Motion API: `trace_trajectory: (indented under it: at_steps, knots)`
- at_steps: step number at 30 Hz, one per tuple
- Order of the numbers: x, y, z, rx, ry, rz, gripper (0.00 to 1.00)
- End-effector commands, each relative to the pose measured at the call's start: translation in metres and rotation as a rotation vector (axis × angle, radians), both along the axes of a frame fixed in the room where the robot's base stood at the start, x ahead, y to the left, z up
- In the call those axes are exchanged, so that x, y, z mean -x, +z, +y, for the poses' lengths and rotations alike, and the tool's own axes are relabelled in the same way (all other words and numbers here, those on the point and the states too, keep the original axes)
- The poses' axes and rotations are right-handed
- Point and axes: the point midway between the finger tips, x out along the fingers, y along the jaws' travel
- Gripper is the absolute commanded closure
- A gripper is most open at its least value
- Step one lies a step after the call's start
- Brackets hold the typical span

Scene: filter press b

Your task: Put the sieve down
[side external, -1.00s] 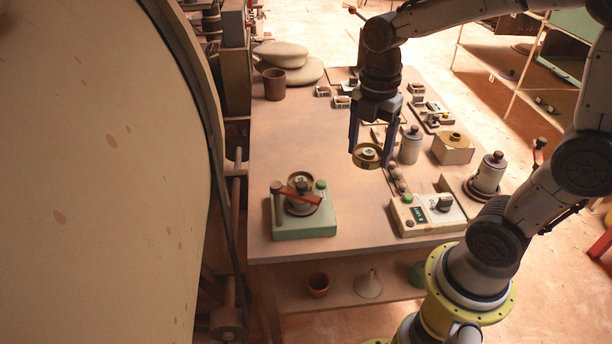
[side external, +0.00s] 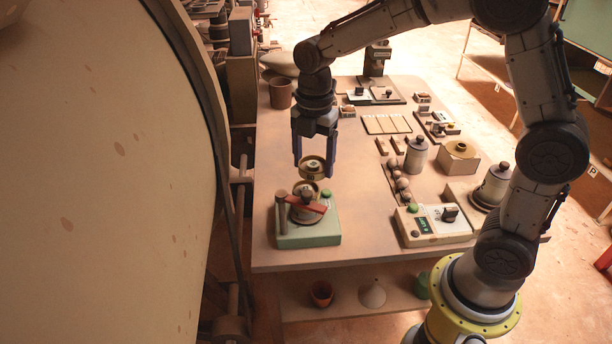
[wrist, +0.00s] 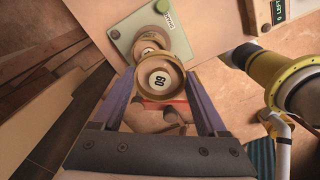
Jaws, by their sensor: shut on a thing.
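The sieve (side external: 312,168) is a small round brass-coloured cup. It also shows in the wrist view (wrist: 160,78), where its face carries a "60" label. My gripper (side external: 314,168) is shut on it, one finger on each side, and holds it above the table. The green-based device (side external: 308,240) with a red lever (side external: 308,205) stands below and just in front of the sieve. In the side view another round ring on the device shows right under the sieve; I cannot tell whether they touch. In the wrist view the sieve hides part of the device (wrist: 170,50).
A cream box with a green button (side external: 432,226) stands to the right. A brown cup (side external: 280,93) stands at the back left. The table between cup and gripper is clear.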

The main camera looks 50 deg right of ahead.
Motion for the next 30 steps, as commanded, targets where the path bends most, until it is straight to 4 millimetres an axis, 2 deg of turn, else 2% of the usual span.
trace_trajectory:
  at_steps: [9, 15, 29, 30]
  knots:
    - [-0.020, -0.025, 0.001, 0.000, 0.000, 0.001, 0.86]
    - [-0.019, -0.050, 0.001, 0.000, 0.000, 0.000, 0.86]
    - [-0.019, -0.057, 0.001, 0.000, 0.000, 0.000, 0.86]
    - [-0.019, -0.056, 0.001, 0.000, 0.000, 0.000, 0.18]
